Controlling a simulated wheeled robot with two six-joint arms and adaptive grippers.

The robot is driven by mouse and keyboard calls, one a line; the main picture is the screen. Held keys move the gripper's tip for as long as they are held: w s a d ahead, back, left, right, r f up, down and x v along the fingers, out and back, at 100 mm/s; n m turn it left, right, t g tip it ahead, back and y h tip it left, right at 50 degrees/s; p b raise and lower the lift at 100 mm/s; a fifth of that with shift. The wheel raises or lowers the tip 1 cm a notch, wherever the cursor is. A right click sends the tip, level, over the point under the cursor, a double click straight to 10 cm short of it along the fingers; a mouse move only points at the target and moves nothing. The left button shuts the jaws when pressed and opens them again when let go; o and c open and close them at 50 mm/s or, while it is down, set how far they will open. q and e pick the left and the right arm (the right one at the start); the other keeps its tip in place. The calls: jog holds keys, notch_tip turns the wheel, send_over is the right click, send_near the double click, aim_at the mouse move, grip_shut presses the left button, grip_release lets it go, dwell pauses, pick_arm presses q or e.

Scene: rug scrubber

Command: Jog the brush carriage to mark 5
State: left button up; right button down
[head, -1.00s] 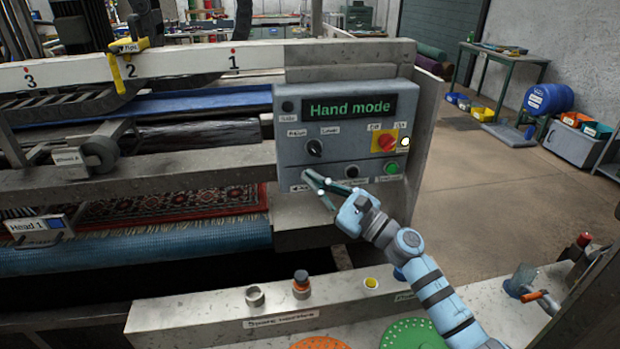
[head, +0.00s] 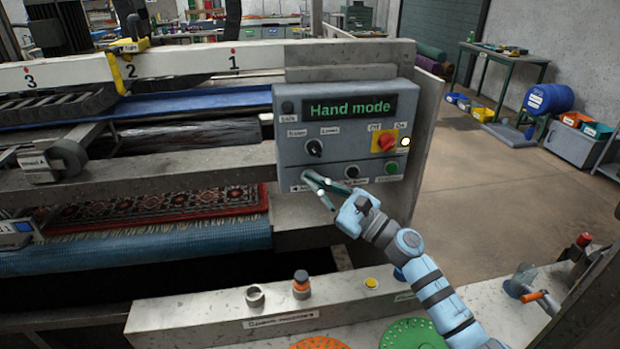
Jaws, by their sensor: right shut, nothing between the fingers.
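My right gripper (head: 306,176) is shut and empty, its fingertips at the lower left of the grey control panel (head: 300,145). They cover whatever control sits there, above a label with a left arrow; I cannot tell whether they press it. The panel's screen (head: 350,107) reads "Hand mode". The brush carriage shows in part at the left edge, with a grey roller (head: 68,158) and a labelled head (head: 14,232) over the rug. My left gripper is not in view.
A yellow stop (head: 118,72) hangs on the beam near mark 2. The panel has a black selector (head: 314,148), a red switch on yellow (head: 386,142) and a green button (head: 391,168). The patterned rug (head: 180,204) lies below. A front ledge (head: 220,317) holds small parts.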

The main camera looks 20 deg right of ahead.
jog(key=shift+s, duration=0.15)
dwell(0.8)
jog(key=shift+s+a, duration=0.2)
jog(key=shift+s, duration=0.45)
jog(key=s, duration=0.2)
jog(key=s+a, duration=0.1)
jog(key=s, duration=0.1)
jog(key=shift+s+a+b, duration=0.15)
jog(key=shift+s+b, duration=0.2)
jog(key=shift+s, duration=0.05)
jog(key=shift+f, duration=0.1)
dwell(0.8)
